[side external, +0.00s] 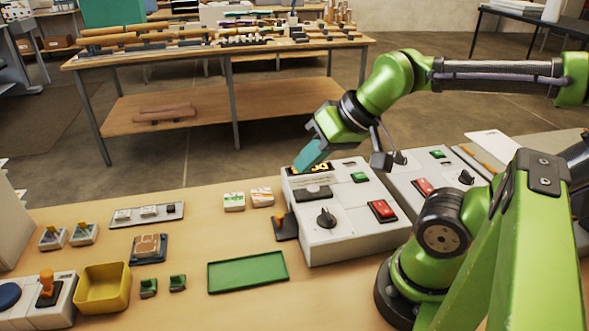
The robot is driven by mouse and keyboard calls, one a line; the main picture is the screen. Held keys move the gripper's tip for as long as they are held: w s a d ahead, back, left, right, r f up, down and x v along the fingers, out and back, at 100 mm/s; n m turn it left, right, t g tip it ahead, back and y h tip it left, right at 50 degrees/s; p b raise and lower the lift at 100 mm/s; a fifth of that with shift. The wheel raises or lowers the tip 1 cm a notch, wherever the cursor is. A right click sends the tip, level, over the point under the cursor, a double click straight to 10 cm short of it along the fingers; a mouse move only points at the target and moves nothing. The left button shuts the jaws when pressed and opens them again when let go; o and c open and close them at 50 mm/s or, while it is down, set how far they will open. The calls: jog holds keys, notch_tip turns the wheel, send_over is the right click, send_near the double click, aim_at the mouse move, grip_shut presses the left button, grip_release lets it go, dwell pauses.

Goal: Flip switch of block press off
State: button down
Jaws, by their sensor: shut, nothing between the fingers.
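A white machine (340,245) stands at the centre of the bench, with a black knob (326,218), a red rocker switch (382,210) and a green switch (359,177) on top. A similar white machine (405,180) stands behind it to the right, with its own red switch (423,187), green switch (437,154) and black knob (466,177). I cannot read which one is the block press, nor tell the switch positions. My gripper (307,162), with teal fingers, is shut and empty above the back left of the centre machine, seemingly apart from its switches.
A green tray (248,271), a yellow bin (103,288) and small green blocks (163,285) lie to the left on the bench. A device with an orange lever (47,285) stands at the front left. A black piece with an orange knob (284,226) sits beside the centre machine.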

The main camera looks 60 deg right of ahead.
jog(key=d+f+m+g+h, duration=0.2)
jog(key=d+f+m+g, duration=0.15)
jog(key=d+m, duration=0.8)
jog(key=r+m+g+y, duration=0.25)
jog(key=m+g, duration=0.45)
jog(key=m, duration=2.3)
send_over(389, 211)
jog(key=w+d, duration=0.4)
jog(key=shift+s+a+f+n+t, duration=0.15)
jog(key=shift+f+n+t, duration=0.1)
jog(key=shift+f, duration=0.2)
jog(key=shift+y, duration=0.25)
jog(key=x, duration=1.2)
jog(key=shift+f, duration=1.1)
